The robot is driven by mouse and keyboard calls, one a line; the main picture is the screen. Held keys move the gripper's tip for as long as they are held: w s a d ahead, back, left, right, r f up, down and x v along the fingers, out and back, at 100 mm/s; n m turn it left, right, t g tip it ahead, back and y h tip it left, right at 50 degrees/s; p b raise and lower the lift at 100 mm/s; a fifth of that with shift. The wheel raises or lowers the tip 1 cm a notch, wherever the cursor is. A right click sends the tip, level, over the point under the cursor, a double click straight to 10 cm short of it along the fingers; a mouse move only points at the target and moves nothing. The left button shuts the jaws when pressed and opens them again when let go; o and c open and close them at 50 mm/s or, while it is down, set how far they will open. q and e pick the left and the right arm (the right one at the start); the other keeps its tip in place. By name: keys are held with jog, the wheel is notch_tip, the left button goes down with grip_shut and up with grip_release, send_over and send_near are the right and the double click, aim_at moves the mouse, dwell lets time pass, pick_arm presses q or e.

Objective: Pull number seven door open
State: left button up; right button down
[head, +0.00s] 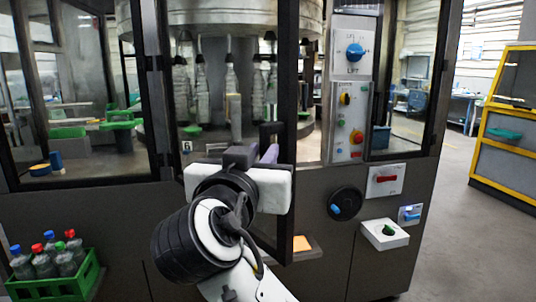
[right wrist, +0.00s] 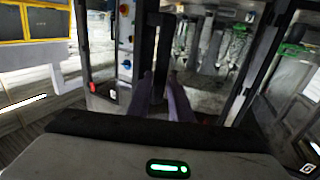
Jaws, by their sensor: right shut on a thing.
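My right gripper (head: 268,153) is in the middle of the head view, its purple-grey fingers at a dark upright handle (head: 271,130). It is shut on this handle. In the right wrist view the two fingers (right wrist: 164,88) stand on either side of the dark handle bar. The handle is on a dark-framed door (head: 287,60) of the machine. The door is seen at a steep angle and its lower end stands out in front of the machine's lower panel, so it looks partly open. I cannot read a number seven on it. My left gripper is out of view.
A small number plate (head: 187,146), seemingly a 6, is left of the arm. A green bottle crate (head: 62,287) stands lower left. Floor at right is clear.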

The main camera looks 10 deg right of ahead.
jog(key=c, duration=2)
grip_release()
jog(key=shift+w+a+r+y, duration=0.15)
jog(key=shift+w+a+y, duration=0.15)
jog(key=shift+a, duration=0.2)
jog(key=shift+c, duration=0.2)
jog(key=shift+o, duration=0.6)
jog(key=shift+w+a+f, duration=0.25)
jog(key=shift+w+a, duration=0.05)
jog(key=shift+w, duration=0.05)
jog(key=shift+d, duration=0.15)
jog(key=shift+f, duration=0.1)
jog(key=shift+d, duration=0.2)
